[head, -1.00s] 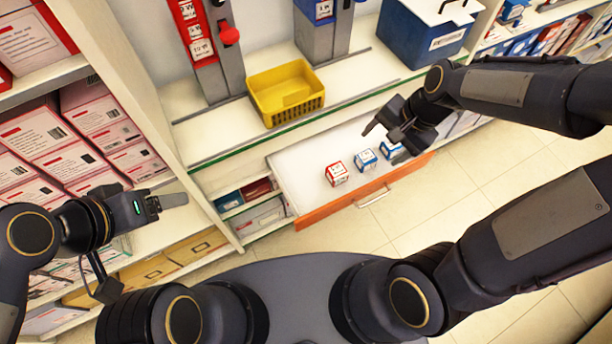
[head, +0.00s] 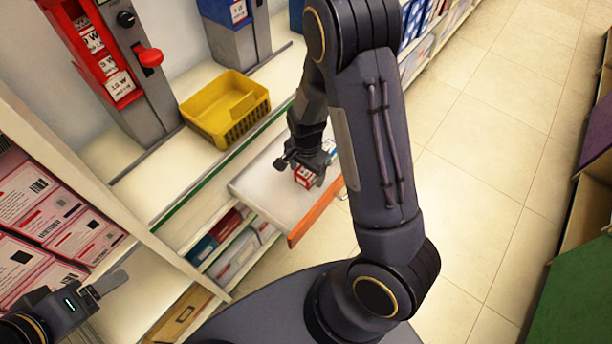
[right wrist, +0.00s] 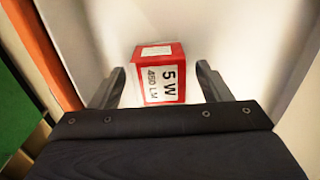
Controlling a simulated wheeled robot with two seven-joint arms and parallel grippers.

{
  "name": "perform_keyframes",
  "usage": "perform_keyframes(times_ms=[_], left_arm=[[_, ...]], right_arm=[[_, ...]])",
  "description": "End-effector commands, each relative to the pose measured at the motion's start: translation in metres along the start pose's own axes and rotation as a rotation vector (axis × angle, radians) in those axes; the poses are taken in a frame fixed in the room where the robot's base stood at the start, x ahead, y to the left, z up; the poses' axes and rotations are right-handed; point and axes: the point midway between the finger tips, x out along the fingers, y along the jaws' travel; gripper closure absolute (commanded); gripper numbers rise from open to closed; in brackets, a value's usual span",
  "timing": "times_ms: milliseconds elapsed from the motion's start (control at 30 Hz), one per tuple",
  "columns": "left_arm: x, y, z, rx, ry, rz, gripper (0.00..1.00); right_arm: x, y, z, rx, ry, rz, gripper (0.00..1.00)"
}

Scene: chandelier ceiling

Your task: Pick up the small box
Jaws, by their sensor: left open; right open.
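A small red and white box (head: 305,178) stands in the open white drawer; in the right wrist view the box (right wrist: 161,76) shows "5 W 450 LM" on its near face. My right gripper (head: 303,172) is open over the drawer, and in the right wrist view its fingers (right wrist: 161,88) stand on either side of the box with a gap on both sides. A blue and white box (head: 328,147) shows partly behind the right gripper. My left gripper (head: 106,287) is open and empty at the lower left, by the shelves.
The drawer (head: 262,187) has an orange front edge (head: 314,212). A yellow basket (head: 226,108) sits on the counter behind it. Shelves with pink and white boxes (head: 45,215) stand at the left. The tiled floor (head: 480,150) at the right is clear.

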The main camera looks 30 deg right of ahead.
Motion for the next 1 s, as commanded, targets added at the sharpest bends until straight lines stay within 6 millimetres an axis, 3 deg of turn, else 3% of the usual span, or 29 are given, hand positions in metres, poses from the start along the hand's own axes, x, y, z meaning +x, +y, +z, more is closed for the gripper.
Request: perform_keyframes(times_ms=[100,333,700,1000], left_arm=[[0.0019,-0.0009,0.0010,0.000,0.000,0.000,0.30],[0.0016,-0.0007,0.0008,0.000,0.000,0.000,0.30],[0.0016,-0.0008,0.0008,0.000,0.000,0.000,0.30],[0.0011,-0.0005,0.0005,0.000,0.000,0.000,0.30]], right_arm=[[0.0101,0.0001,0.0000,0.000,-0.001,0.000,0.29],[0.0106,-0.0002,0.0001,0.000,0.000,-0.001,0.29],[0.0104,-0.0002,0.0002,-0.001,-0.001,-0.001,0.76],[0.0080,-0.0004,0.0001,-0.001,0.000,-0.001,0.78]])
